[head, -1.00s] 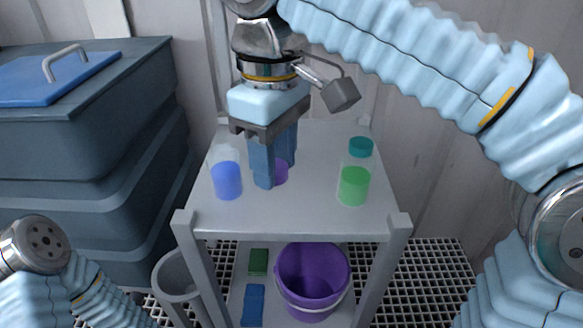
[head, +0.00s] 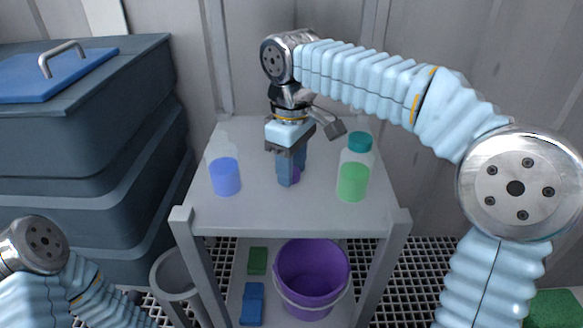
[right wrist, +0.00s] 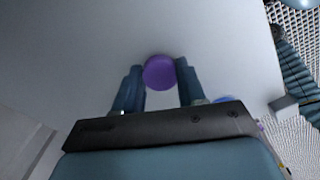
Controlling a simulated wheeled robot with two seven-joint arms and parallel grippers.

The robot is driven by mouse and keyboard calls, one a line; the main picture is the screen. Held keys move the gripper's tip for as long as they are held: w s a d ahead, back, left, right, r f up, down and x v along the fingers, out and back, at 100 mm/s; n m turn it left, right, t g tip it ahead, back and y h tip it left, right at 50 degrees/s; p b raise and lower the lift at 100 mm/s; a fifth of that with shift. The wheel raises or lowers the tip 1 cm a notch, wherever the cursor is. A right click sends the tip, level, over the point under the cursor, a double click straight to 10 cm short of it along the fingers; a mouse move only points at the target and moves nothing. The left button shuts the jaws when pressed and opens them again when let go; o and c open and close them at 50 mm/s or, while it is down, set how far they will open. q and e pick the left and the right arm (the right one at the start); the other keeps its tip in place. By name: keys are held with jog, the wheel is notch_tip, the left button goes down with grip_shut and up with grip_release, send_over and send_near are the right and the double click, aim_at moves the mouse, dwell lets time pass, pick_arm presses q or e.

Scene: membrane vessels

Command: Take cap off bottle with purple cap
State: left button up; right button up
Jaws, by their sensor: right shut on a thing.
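My right gripper (head: 290,180) points down over the middle of the grey cart top, its fingers close together. In the right wrist view the purple cap (right wrist: 159,72) shows as a round disc between the fingertips (right wrist: 160,68), and they are shut on it. In the head view only a sliver of purple (head: 297,173) shows beside the fingers. The bottle's body is hidden or cannot be made out, so I cannot tell whether the cap still sits on it. My left gripper is not in view.
A bottle with blue liquid (head: 225,177) stands left of my right gripper. A bottle with green liquid (head: 353,182) and a teal cap stands right. Below, the cart (head: 290,218) holds a purple bucket (head: 312,285). Dark bins (head: 70,140) stand at the left.

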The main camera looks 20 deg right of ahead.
jog(key=shift+f, duration=0.2)
jog(key=o, duration=1.2)
jog(key=shift+c, duration=0.2)
